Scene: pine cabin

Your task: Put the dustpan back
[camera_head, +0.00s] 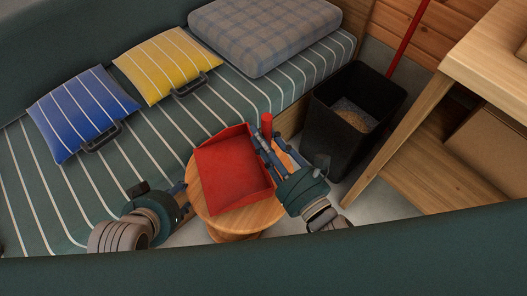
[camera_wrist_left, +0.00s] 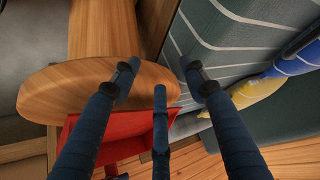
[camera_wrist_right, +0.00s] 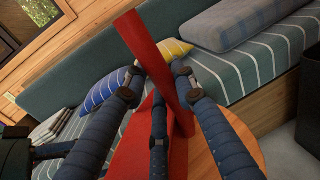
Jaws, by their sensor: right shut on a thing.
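The red dustpan (camera_head: 230,172) is over the round wooden stool (camera_head: 252,222), with its handle (camera_head: 266,124) toward the back right. I cannot tell whether it rests on the stool or is held just above it. My right gripper (camera_head: 264,145) is shut on the dustpan by its handle, which passes between the fingers in the right wrist view (camera_wrist_right: 150,48). My left gripper (camera_head: 182,196) is open and empty at the stool's left side. In the left wrist view, the stool top (camera_wrist_left: 75,88) and part of the dustpan (camera_wrist_left: 120,140) lie beyond its fingers.
A black bin (camera_head: 328,130) with debris inside stands right of the stool. A red pole (camera_head: 409,36) rises behind it. A wooden shelf unit (camera_head: 430,185) is at the right. The striped bench (camera_head: 150,125) carries a blue pillow (camera_head: 82,112), a yellow pillow (camera_head: 165,65) and a plaid cushion (camera_head: 262,35).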

